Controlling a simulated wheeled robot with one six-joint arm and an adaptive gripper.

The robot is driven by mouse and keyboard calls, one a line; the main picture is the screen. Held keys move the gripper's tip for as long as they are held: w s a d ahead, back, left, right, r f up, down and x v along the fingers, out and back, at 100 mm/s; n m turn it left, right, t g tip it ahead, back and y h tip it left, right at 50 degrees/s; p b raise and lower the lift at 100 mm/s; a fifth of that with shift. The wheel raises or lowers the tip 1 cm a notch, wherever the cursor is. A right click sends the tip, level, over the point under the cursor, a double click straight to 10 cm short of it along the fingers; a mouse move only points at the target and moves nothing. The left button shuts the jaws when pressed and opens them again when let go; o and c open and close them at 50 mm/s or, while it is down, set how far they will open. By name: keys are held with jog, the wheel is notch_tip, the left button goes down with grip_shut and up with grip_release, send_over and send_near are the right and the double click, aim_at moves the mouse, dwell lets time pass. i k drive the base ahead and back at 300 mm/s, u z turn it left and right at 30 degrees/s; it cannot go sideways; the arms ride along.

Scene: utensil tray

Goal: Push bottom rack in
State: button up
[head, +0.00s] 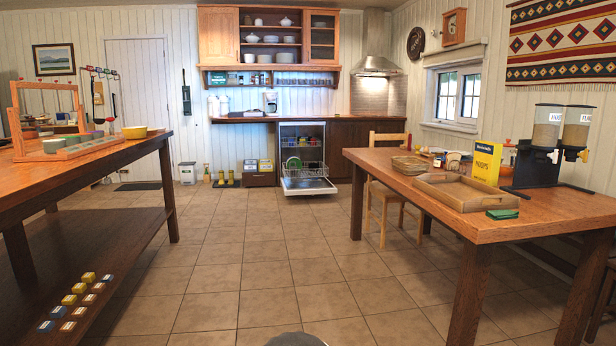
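The dishwasher (283,132) stands open under the counter at the far end of the room. Its door (309,187) is folded down flat toward me. The bottom rack (306,172) shows low in the opening, just above the door. It seems to stand partly out over the door, but it is too small to tell how far. A green item is at its left side. An upper rack (303,141) shows higher inside. My gripper is not in view.
A long tiled floor (275,265) lies clear between the left workbench (90,175) and the right table (440,215). A wooden chair (385,195) stands by the right table. Boxes (258,178) and bottles stand on the floor left of the dishwasher.

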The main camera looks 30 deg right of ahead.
aim_at(302, 171)
jog(key=z, duration=0.1)
jog(key=i, duration=0.65)
jog(key=z, duration=0.55)
jog(key=i, duration=1.85)
jog(key=z, duration=0.7)
jog(key=i, duration=3.8)
jog(key=u, duration=0.35)
jog(key=i, duration=1.85)
jog(key=u, duration=0.45)
jog(key=i, duration=1)
jog(key=u, duration=0.15)
